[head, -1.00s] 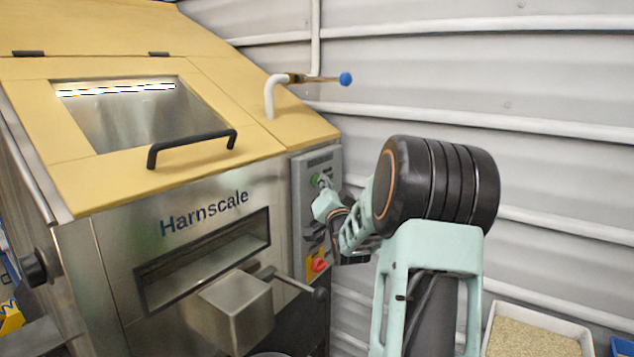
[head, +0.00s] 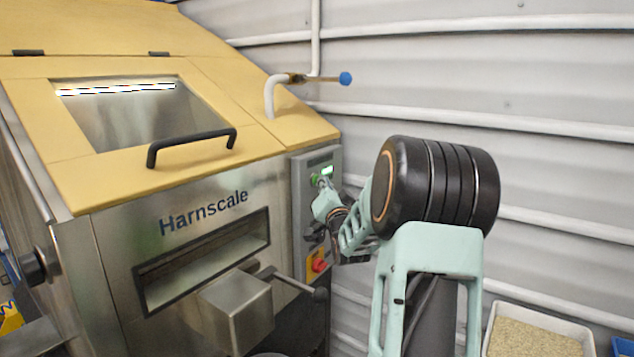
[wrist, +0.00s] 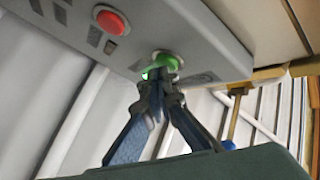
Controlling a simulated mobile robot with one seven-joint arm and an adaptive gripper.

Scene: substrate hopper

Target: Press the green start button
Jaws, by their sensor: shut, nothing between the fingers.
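The green start button (wrist: 165,60) is on the grey control panel (wrist: 205,45) in the wrist view. It also shows as a small green spot (head: 314,180) in the head view. My gripper (wrist: 158,76) is shut and empty, with its fingertips at the button's face, covering part of it. They appear to touch it. In the head view my gripper (head: 324,184) reaches in from the right to the panel's upper part.
A red button (wrist: 111,21) sits beside the green one in the wrist view. Lower on the machine is a red knob (head: 319,265) on a yellow plate. A pipe with a blue-ended valve handle (head: 345,79) stands above the panel. The corrugated wall (head: 560,180) is close on the right.

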